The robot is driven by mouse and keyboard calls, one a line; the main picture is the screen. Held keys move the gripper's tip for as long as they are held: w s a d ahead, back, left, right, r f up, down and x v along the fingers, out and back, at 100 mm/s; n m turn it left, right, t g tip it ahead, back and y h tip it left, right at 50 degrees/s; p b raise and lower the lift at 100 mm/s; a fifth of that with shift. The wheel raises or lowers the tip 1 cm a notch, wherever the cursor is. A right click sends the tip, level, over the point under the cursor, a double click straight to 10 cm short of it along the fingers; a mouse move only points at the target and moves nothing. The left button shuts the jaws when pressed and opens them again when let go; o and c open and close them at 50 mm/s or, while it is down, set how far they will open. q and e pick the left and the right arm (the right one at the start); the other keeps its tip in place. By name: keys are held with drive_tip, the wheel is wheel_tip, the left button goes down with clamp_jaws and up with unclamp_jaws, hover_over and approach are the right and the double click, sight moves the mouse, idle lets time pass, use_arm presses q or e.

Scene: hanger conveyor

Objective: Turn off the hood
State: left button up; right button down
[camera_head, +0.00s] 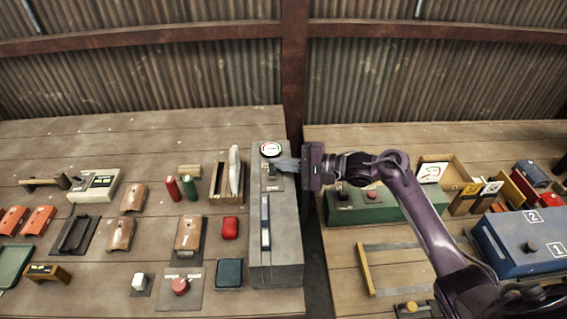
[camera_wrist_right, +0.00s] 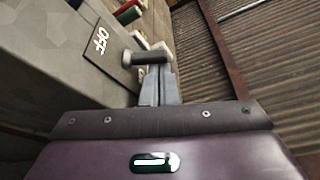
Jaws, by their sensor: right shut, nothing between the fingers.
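A grey control box (camera_head: 278,248) stands at the right edge of the left table. On its top are a round gauge (camera_head: 271,149), a small switch on a dark plate (camera_head: 273,187) and a long slot. In the right wrist view the dark plate reads OFF (camera_wrist_right: 100,40), and a grey switch lever (camera_wrist_right: 152,57) sticks out beside it. My right gripper (camera_head: 282,165) reaches in from the right over the switch. Its fingers (camera_wrist_right: 158,88) are shut and empty, close to the lever; I cannot tell whether they touch it. My left gripper is not in view. I cannot identify a hood.
A wooden rack (camera_head: 226,186) stands just left of the box. A red button (camera_head: 180,286) and several small devices cover the left table. A gap separates the tables. The right table holds a green box (camera_head: 345,213) and a blue box (camera_head: 525,245).

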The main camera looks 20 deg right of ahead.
drive_tip(key=shift+s+a+r+n+t+p, duration=0.1)
drive_tip(key=shift+s+r+n+t+p, duration=0.15)
drive_tip(key=shift+n+p, duration=0.4)
drive_tip(key=shift+s+n+y, duration=0.1)
drive_tip(key=shift+n+y, duration=0.2)
drive_tip(key=shift+n, duration=0.25)
drive_tip(key=shift+s+a+r+n+t, duration=0.1)
drive_tip(key=shift+s+n+t, duration=0.15)
drive_tip(key=shift+n, duration=0.45)
drive_tip(key=shift+s+r+n+y, duration=0.15)
drive_tip(key=shift+n+y, duration=0.1)
drive_tip(key=shift+n, duration=0.3)
drive_tip(key=shift+s+f+n+y, duration=0.15)
drive_tip(key=shift+n+y, duration=0.1)
drive_tip(key=shift+n, duration=0.3)
drive_tip(key=shift+r, duration=0.1)
